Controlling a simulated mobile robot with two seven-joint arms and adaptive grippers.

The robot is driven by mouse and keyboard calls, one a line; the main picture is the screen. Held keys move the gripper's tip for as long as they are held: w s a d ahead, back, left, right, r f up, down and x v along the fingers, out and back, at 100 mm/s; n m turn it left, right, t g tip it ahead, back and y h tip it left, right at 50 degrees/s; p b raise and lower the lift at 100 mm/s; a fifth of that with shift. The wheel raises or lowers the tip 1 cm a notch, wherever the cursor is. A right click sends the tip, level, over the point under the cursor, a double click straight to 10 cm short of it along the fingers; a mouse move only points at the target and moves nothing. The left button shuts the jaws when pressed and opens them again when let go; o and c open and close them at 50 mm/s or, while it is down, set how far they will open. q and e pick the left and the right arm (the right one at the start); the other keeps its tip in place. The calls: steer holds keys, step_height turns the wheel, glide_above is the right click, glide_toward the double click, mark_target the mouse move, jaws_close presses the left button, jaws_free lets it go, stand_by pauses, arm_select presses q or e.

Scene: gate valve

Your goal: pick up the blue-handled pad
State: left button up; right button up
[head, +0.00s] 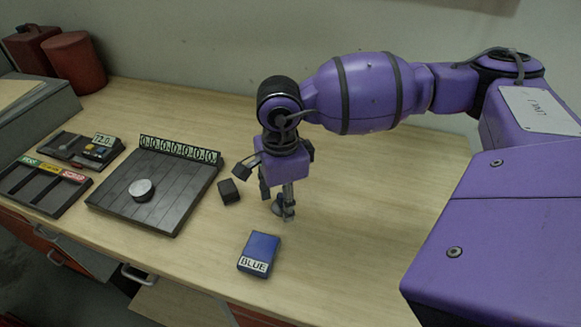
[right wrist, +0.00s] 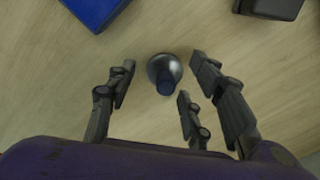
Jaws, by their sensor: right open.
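In the head view the pad (head: 278,208) is partly hidden behind my right gripper's fingers. My right gripper (head: 278,201) points down over it and is open. In the right wrist view its fingers (right wrist: 162,84) spread to either side of the pad, with visible gaps and nothing held. My left gripper is in neither view.
A blue box marked BLUE (head: 259,252) lies in front of the pad. A small black block (head: 229,191) is to its left. Further left are a dark slatted board (head: 120,196) with a silver puck (head: 141,189) and a tray with coloured labels (head: 42,192). Table right of the gripper is clear.

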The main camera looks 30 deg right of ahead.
steer(key=shift+s+f, duration=0.1)
steer(key=shift+f, duration=0.4)
steer(key=shift+c, duration=0.2)
jaws_close()
steer(key=shift+r, duration=0.2)
